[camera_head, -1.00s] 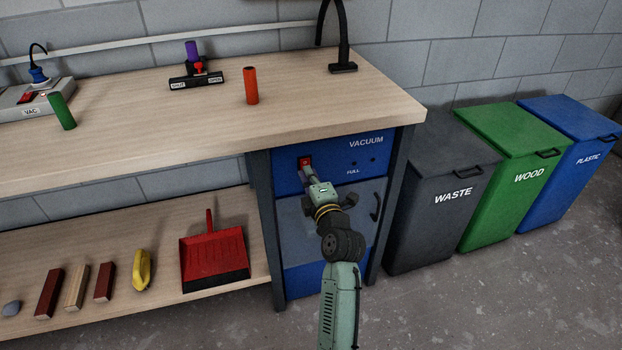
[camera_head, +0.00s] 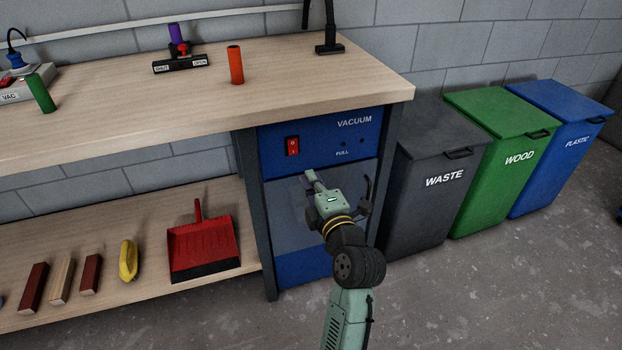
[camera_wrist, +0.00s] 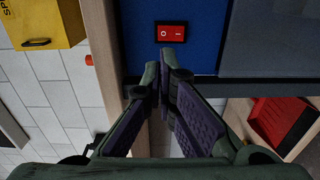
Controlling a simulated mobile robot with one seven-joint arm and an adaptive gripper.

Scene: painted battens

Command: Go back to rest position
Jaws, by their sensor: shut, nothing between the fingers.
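My gripper (camera_head: 310,179) is shut and empty in front of the blue vacuum cabinet, below its red switch (camera_head: 292,146) and apart from it. In the wrist view my gripper's fingers (camera_wrist: 157,85) meet at their tips, with the red switch (camera_wrist: 171,34) just beyond them. The vacuum cabinet (camera_head: 320,134) is set under the right end of the workbench and carries the words VACUUM and FULL. My arm reaches up from the bottom of the head view.
The workbench top (camera_head: 120,110) holds a green tube (camera_head: 41,93), an orange tube (camera_head: 236,65) and a shut/open valve (camera_head: 180,62). A red dustpan (camera_head: 202,246) lies on the lower shelf. Waste (camera_head: 440,195), wood (camera_head: 510,170) and plastic (camera_head: 565,150) bins stand right. The floor in front is clear.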

